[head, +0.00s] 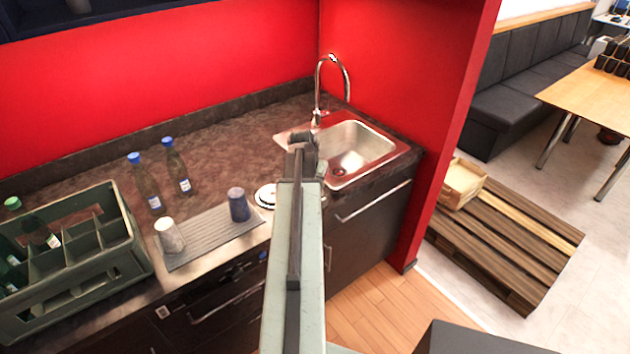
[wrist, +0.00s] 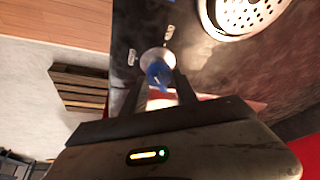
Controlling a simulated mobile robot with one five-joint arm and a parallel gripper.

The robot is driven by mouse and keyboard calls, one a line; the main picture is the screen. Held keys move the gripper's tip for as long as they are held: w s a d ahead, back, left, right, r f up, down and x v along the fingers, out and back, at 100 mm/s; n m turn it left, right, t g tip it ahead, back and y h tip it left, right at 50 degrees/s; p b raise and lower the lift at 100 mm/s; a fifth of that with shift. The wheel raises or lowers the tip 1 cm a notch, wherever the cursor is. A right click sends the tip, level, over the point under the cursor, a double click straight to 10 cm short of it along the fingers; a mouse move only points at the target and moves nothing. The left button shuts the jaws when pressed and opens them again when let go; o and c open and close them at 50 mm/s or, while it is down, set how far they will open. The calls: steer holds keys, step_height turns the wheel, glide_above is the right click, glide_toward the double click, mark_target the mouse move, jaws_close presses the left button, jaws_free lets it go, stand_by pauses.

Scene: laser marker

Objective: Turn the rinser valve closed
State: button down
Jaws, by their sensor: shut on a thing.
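The rinser valve (wrist: 157,73) is a blue knob on a round grey base, set in the dark counter. My gripper (wrist: 160,84) has one dark finger on each side of the blue knob and is shut on it. The rinser (wrist: 245,10), a white round plate with holes, is at the upper right of the wrist view. The rinser also shows in the head view (head: 266,196), just left of my arm. My gripper shows end-on in the head view (head: 303,143), and the valve is hidden behind my arm there.
Two small labels (wrist: 131,57) beside the valve are too small to read. A sink (head: 365,145) with a tall tap (head: 318,90) is behind my gripper. A drip mat (head: 205,240) with two cups, two bottles and a green crate (head: 130,262) are left.

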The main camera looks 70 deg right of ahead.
steer(key=n, duration=0.1)
steer(key=n+t, duration=0.1)
steer(key=n, duration=0.1)
steer(key=n+t, duration=0.1)
steer(key=n, duration=0.1)
steer(key=shift+s+y, duration=0.3)
steer(key=shift+s, duration=0.1)
steer(key=n+t, duration=0.1)
steer(key=n, duration=0.2)
steer(key=n+y, duration=0.1)
steer(key=n, duration=0.2)
steer(key=shift+d+n+t+y, duration=0.2)
steer(key=shift+n+t+y, duration=0.1)
steer(key=shift+n+t, duration=0.1)
steer(key=c, duration=1)
jaws_free()
steer(key=shift+o, duration=0.2)
steer(key=shift+r, duration=0.1)
